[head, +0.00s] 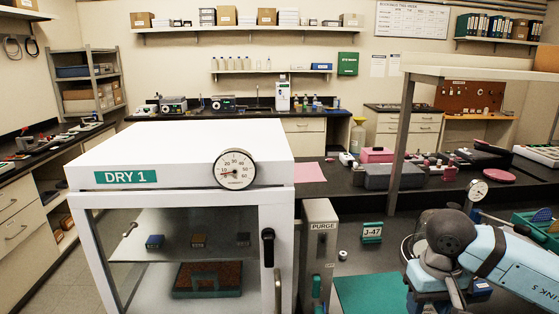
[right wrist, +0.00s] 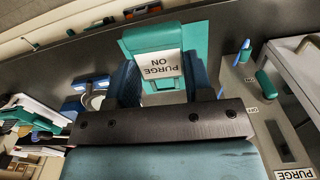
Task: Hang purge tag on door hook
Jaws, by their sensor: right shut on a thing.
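The purge tag (right wrist: 160,64) is a teal plate with a white label reading PURGE ON, upside down in the right wrist view. My right gripper (right wrist: 163,85) is shut on it, with one blue finger on each side. In the head view my right arm is at the lower right, and I cannot make out the tag there. The white DRY 1 cabinet (head: 190,158) has a glass door (head: 150,275) with a black handle (head: 267,248). My left gripper is out of view.
A grey PURGE panel (head: 321,250) stands right of the cabinet. A teal J-47 holder (head: 372,232) and a green mat (head: 375,293) are on the dark bench. A round gauge (head: 235,168) sits on the cabinet's front top edge.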

